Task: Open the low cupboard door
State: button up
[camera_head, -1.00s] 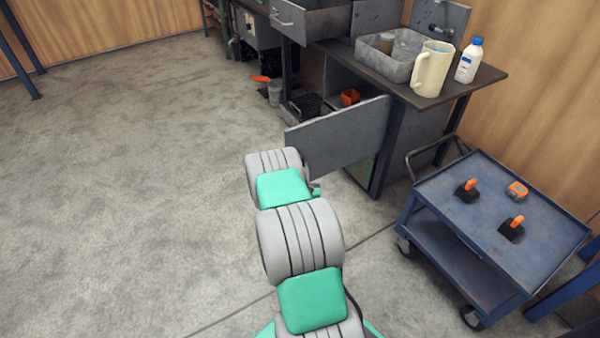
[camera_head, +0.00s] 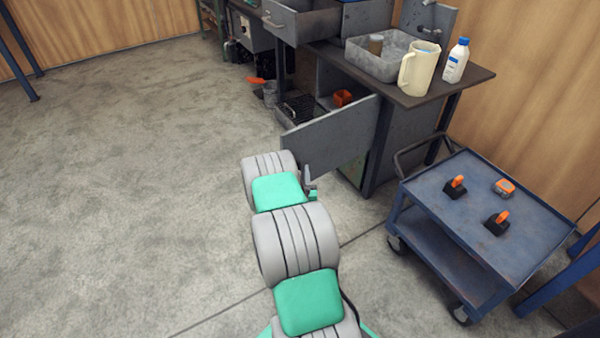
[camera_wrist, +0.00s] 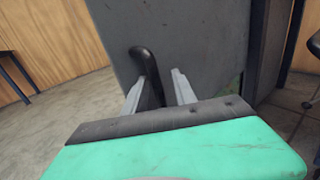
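The low cupboard door (camera_head: 335,137) is a grey panel under the workbench. It stands swung out from the cupboard, whose inside shows behind it. In the wrist view the door (camera_wrist: 200,45) fills the upper middle, with a dark curved handle (camera_wrist: 147,65) on its face. My gripper (camera_wrist: 158,76) has its two pale fingers on either side of the handle. The left finger is close to or touching the handle; a gap shows between the handle and the right finger.
A blue cart (camera_head: 490,215) stands to the right of the door. The workbench (camera_head: 430,95) holds a metal basin (camera_head: 385,62), a cream jug (camera_head: 418,72) and a white bottle (camera_head: 455,62). A drawer (camera_head: 300,22) sticks out above. The floor at left is clear.

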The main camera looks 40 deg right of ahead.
jog(key=shift+w+a, duration=0.1)
jog(key=shift+a, duration=0.1)
jog(key=b+v, duration=0.1)
jog(key=v, duration=0.6)
jog(key=shift+s+a, duration=0.25)
jog(key=shift+r, duration=0.1)
